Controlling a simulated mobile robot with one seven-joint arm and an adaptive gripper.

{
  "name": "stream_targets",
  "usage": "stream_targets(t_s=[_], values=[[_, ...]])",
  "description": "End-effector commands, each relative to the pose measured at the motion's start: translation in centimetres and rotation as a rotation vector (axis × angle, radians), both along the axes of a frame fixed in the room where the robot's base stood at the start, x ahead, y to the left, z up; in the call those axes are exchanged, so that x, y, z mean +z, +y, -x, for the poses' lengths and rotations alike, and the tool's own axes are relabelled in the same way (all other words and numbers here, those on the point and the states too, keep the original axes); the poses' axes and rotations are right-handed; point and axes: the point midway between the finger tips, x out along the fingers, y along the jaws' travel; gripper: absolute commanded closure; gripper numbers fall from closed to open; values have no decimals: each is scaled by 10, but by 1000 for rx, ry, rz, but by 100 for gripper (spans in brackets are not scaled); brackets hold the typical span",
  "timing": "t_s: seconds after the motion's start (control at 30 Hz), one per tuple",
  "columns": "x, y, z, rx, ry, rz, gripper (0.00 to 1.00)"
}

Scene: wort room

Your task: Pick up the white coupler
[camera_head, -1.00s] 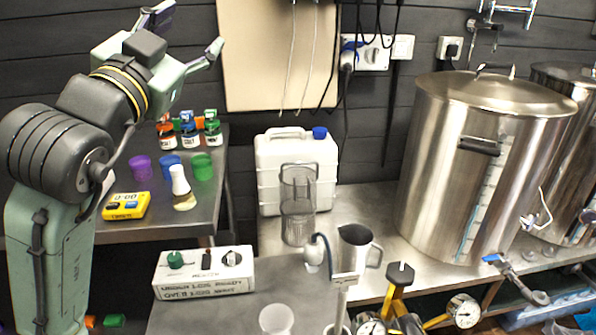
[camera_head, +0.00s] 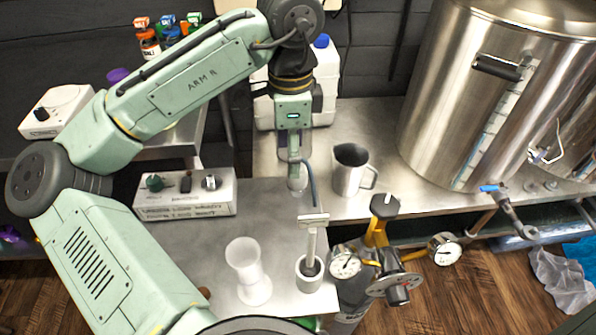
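A white, waisted piece (camera_head: 247,268) with a flared top and foot stands upright on the near grey table. It may be the white coupler, but I cannot tell for sure. My gripper is at the end of my arm, which reaches over the table and points down. Its green wrist housing shows above and behind the white piece, well apart from it. The fingers cannot be made out, and I see nothing held.
A white control box (camera_head: 185,194) stands left on the near table. A probe stand with a pale cup (camera_head: 310,272) is right of the white piece. A metal jug (camera_head: 350,170), a white canister (camera_head: 325,85) and a large steel kettle (camera_head: 465,110) stand behind. Gauges (camera_head: 445,248) are at right.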

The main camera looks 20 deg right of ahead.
Motion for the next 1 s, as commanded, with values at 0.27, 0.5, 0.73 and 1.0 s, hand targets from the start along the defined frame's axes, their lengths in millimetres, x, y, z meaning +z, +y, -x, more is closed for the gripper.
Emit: stream_targets(t_s=[0.27,0.5,0.73,1.0], values=[[-33,-8,4,0,0,0,43],[-55,-9,4,1,0,2,43],[-55,-9,4,1,-1,3,47],[-55,-9,4,1,-1,3,65]])
